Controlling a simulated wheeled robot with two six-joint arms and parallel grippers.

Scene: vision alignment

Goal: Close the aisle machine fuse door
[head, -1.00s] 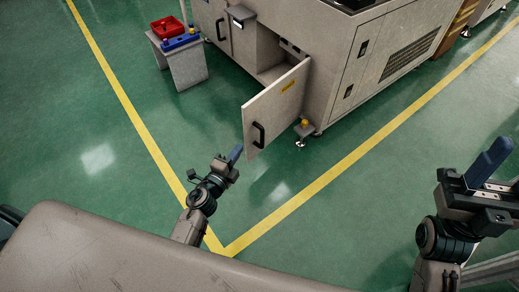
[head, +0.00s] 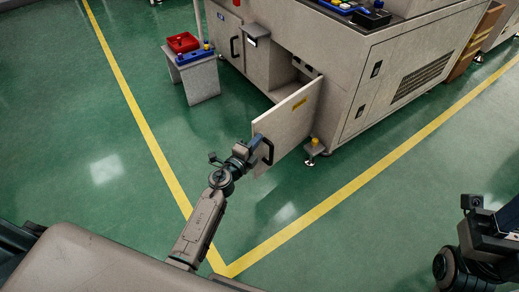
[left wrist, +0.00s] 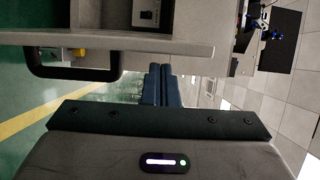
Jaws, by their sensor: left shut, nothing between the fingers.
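The fuse door (head: 292,112) of the beige machine (head: 400,65) stands open, swung out from the cabinet opening (head: 290,68). It carries a black handle (head: 267,151) and a small yellow label. My left gripper (head: 257,143) is shut and empty beside the door's free edge, close to the handle. In the left wrist view its blue fingers (left wrist: 160,84) lie together on the handle's side of the door (left wrist: 140,43), with the handle (left wrist: 75,72) to their left. Contact cannot be told. My right gripper (head: 508,215) is cut off at the right edge; its fingers are mostly hidden.
A small grey table (head: 198,82) with a red bin (head: 183,42) and a blue tool stands left of the machine. A machine foot (head: 315,148) with a yellow knob is right of the door. Green floor with yellow lines (head: 340,195) is open in front.

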